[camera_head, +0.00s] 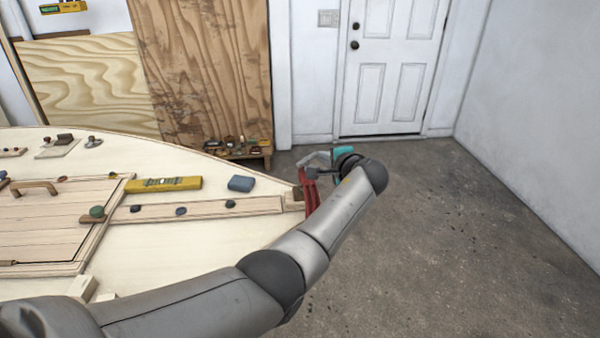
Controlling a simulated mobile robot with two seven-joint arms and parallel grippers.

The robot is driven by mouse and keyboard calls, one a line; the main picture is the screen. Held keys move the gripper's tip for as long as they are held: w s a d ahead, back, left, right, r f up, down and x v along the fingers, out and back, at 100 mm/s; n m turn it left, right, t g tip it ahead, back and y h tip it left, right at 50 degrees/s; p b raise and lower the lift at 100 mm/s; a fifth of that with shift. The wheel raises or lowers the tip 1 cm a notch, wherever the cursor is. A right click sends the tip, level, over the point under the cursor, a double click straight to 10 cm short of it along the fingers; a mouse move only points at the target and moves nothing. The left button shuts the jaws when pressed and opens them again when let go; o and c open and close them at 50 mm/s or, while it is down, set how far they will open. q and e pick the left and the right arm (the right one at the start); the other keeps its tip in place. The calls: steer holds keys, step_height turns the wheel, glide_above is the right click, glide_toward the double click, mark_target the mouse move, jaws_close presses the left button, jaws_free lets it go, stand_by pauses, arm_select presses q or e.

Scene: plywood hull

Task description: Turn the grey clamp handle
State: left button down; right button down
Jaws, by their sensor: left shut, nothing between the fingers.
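A red clamp (309,192) sits at the right edge of the pale plywood hull (235,236), beside a small wooden block. A light grey bent piece, which looks like the clamp handle (316,156), shows just above the red part. My left arm reaches in from the lower left and bends back over the hull's edge. My left gripper (315,173) is at the clamp, close by the handle, shut and empty. Its fingers are small and partly overlap the clamp, so I cannot tell whether they touch the handle. My right gripper is out of view.
A low wooden bench (250,153) with small items stands behind. The floor (450,240) at right is clear, up to the white door (392,85).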

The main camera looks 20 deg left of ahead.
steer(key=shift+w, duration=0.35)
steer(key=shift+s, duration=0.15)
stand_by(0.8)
